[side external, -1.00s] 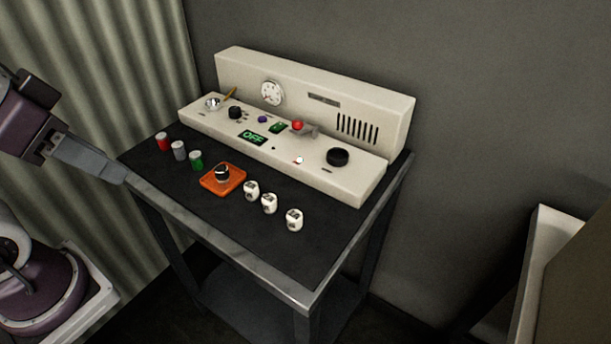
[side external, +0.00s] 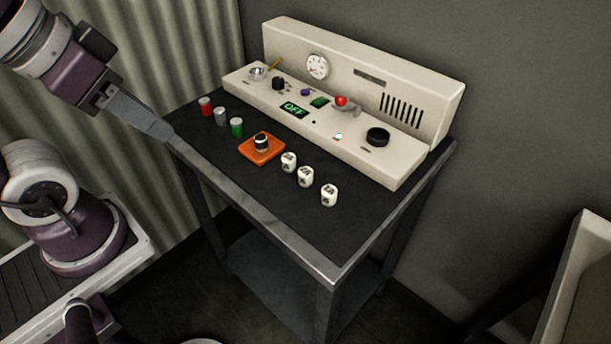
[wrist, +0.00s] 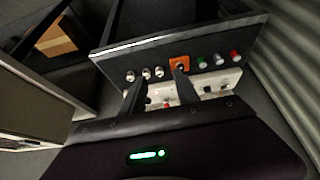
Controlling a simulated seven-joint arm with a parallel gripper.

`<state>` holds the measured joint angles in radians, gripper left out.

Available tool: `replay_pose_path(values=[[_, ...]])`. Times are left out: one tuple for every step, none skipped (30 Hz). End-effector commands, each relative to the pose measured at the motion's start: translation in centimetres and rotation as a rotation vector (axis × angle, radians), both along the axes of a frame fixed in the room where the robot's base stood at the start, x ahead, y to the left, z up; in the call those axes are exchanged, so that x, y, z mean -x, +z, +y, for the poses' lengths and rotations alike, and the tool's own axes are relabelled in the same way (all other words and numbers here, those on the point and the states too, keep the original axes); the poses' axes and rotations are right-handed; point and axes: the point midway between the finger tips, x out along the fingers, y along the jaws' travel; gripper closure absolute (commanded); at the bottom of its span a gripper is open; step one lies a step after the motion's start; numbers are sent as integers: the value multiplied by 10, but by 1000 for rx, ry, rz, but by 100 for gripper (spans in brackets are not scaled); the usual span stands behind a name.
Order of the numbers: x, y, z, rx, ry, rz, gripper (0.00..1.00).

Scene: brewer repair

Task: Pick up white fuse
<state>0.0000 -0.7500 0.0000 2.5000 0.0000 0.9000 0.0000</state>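The white fuse (side external: 221,116) is a small pale grey-white cylinder standing upright on the black table top, between a red cylinder (side external: 205,106) and a green cylinder (side external: 237,127). In the wrist view the white fuse (wrist: 218,58) is at the upper right, in the same row. My gripper (side external: 163,132) is by the left edge of the table in the side view, apart from the fuse. In the wrist view the two fingers of my gripper (wrist: 157,80) are spread apart with nothing held between them. The fuse lies to the right of both fingers there.
An orange block with a dark knob (side external: 261,148) sits just right of the green cylinder. Several white marked pieces (side external: 305,177) stand beyond it. The cream brewer panel (side external: 365,85) runs along the back. The table's front area (side external: 300,238) is clear.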

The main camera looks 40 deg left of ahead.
Motion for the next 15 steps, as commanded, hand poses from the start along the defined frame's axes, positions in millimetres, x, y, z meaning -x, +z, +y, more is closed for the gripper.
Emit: replay_pose_path(values=[[0, 0, 0, 0, 0, 0, 63], [-1, 0, 0, -1, 0, 1, 63], [-5, -1, 0, -7, -3, 5, 63], [-11, -2, 0, -17, -8, 11, 63], [-20, -4, 0, -30, -16, 19, 63], [-36, -8, -1, -51, -32, 31, 63], [-51, -14, -2, -66, -50, 43, 63], [-67, -20, -4, -81, -71, 51, 63], [-89, -32, -8, -96, -104, 64, 63], [-104, -41, -12, -102, -130, 71, 63], [-119, -52, -17, -104, -159, 78, 63], [-136, -67, -24, -99, -194, 86, 63], [-147, -78, -30, -93, -218, 91, 63], [-156, -89, -36, -84, -242, 95, 63], [-167, -102, -43, -70, -269, 97, 63]])
